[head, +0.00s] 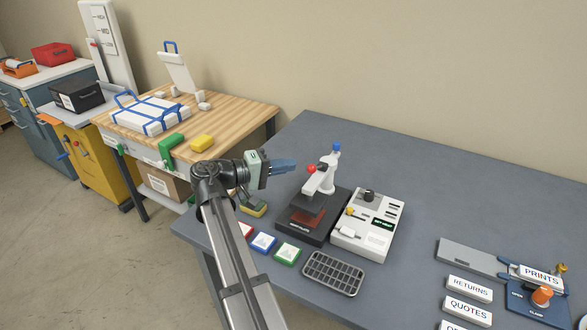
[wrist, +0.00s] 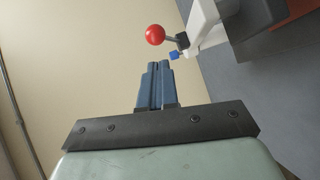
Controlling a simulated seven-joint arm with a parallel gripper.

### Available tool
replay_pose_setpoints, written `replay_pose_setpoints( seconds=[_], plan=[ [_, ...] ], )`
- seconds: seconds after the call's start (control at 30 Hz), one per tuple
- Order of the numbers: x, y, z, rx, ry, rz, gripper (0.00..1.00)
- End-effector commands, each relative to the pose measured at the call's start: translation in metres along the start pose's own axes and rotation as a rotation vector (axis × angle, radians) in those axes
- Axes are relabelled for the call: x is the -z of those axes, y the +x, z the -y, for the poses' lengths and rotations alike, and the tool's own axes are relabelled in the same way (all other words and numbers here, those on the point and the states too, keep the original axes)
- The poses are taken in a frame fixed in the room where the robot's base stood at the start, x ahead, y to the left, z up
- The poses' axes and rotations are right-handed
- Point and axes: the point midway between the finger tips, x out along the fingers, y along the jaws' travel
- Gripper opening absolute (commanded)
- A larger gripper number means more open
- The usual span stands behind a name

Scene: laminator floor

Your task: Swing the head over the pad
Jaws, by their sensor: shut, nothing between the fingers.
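The press has a white swing head (head: 321,181) with a red ball knob (head: 311,169) on its left and a blue knob at its top. The red ball also shows in the wrist view (wrist: 155,34), just beyond my fingertips. Below the head is a reddish pad (head: 308,216) on a black base (head: 291,226). I cannot tell exactly how the head lines up with the pad. My gripper (head: 293,166) is shut and empty, its blue fingers pointing right, a little left of the red ball. The fingers (wrist: 158,66) appear apart from the ball.
A white control box (head: 375,240) stands right of the press. Several small coloured blocks and a dark grid tray (head: 333,273) lie in front. Labelled plates are at the right. A wooden bench (head: 240,112) stands behind left. The grey table's back right is clear.

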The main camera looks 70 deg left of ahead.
Motion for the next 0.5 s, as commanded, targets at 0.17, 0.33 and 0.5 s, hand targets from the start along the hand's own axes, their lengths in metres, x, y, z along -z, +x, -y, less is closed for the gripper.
replay_pose_setpoints(
  seconds=[0.17, 0.33, 0.5],
  plan=[
    [0.008, -0.034, 0.000, 0.000, 0.000, -0.003, 0.00],
    [0.006, -0.067, 0.000, 0.000, 0.000, -0.004, 0.00],
    [0.005, -0.091, -0.001, 0.000, 0.000, -0.003, 0.00]
  ],
)
